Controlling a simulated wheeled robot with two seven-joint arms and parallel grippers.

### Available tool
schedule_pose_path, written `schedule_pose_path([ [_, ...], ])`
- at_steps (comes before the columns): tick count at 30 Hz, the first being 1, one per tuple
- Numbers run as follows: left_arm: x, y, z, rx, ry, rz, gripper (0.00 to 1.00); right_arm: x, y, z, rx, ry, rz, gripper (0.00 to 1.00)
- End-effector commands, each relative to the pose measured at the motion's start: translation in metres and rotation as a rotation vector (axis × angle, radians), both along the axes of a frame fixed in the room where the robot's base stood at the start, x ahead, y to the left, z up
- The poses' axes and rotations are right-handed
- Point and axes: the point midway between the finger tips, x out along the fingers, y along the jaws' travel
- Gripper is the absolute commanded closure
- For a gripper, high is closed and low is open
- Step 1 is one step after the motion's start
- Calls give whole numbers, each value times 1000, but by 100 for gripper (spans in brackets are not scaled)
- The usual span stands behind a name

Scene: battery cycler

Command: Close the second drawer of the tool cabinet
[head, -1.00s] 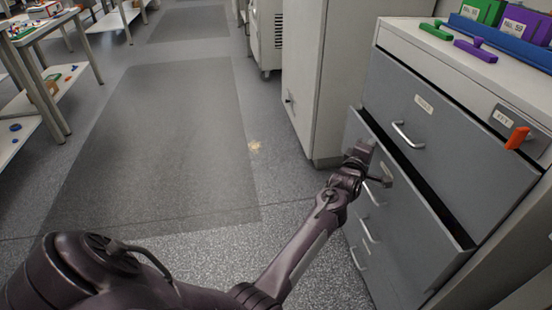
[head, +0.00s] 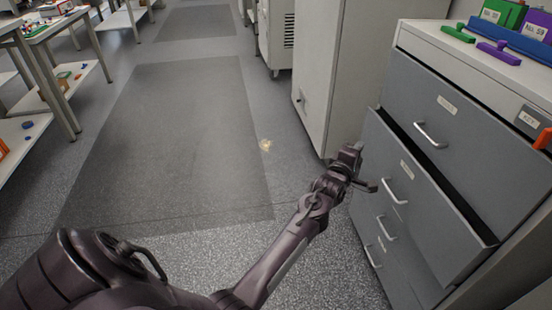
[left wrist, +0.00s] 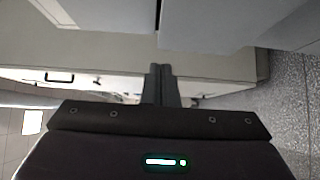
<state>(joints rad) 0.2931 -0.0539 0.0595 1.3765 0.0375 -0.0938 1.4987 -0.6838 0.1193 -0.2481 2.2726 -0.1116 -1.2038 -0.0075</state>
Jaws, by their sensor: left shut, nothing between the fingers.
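The grey tool cabinet (head: 452,110) stands at the right in the head view, with silver bar handles down its front. Its second drawer (head: 425,205) is pulled part way out, with a dark gap showing along its top edge. The top drawer (head: 465,140) is shut. My left gripper (head: 357,150) is shut and empty, just left of the open drawer's far front corner and apart from its handle (head: 395,192). In the left wrist view the shut fingers (left wrist: 160,70) point toward pale panels. Whether they touch anything I cannot tell. My right gripper is not in view.
A tall white cabinet (head: 325,80) stands just behind the tool cabinet. Green and purple items (head: 497,52) lie on top of the tool cabinet. Shelved tables (head: 50,85) stand at the far left. The floor (head: 170,130) between is clear.

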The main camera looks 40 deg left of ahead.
Motion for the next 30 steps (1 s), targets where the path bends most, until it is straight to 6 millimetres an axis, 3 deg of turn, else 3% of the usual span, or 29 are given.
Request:
schedule_pose_path([
  [11, -51, 43, 1, 4, 1, 0, 100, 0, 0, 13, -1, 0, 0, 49],
  [30, -139, 118, 1, 1, 2, 0, 100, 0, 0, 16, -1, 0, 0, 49],
])
